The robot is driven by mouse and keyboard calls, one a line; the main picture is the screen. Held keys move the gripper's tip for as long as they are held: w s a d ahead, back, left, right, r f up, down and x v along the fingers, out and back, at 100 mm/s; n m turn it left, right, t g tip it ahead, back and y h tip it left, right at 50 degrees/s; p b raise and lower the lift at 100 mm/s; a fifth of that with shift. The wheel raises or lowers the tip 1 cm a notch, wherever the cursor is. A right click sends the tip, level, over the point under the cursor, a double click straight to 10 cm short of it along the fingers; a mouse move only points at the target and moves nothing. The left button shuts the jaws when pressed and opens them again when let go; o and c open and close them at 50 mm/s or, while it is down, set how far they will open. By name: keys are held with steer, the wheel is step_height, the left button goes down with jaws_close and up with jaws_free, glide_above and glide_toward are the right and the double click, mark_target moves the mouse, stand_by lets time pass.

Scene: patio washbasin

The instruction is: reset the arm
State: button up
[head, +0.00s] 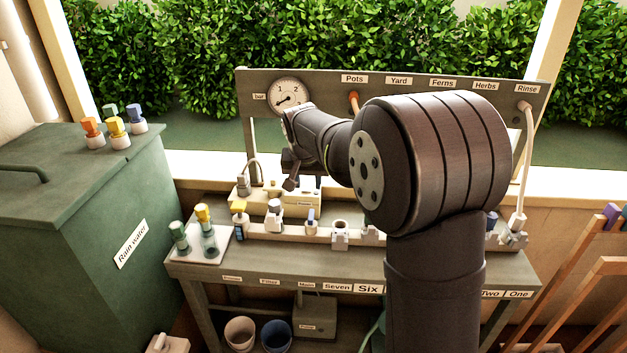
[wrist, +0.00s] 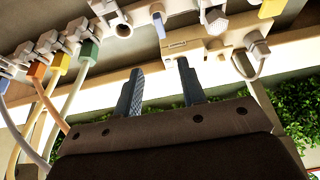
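My gripper (wrist: 160,66) shows in the wrist view with its two dark fingers apart and nothing between them. In the head view my gripper (head: 303,181) is partly hidden by my wrist and hangs above the back of the bench (head: 215,269). It is over a cream block unit (head: 301,200) behind the row of fittings. The same cream unit lies beyond the fingertips in the wrist view (wrist: 185,47). I cannot tell from these views how large the gap to it is.
A cream rail (head: 262,237) with several fittings crosses the bench. A small tray (head: 190,247) with green- and yellow-topped pieces stands at left. Behind are a labelled board (head: 390,93) and gauge (head: 289,94). A green rain-water tank (head: 100,220) stands left, wooden racks (head: 570,300) right.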

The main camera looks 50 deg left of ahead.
mark_target(311, 214)
steer(key=x, duration=1.7)
steer(key=shift+w+a+f, duration=0.1)
steer(key=shift+a+f, duration=0.05)
steer(key=shift+a, duration=0.05)
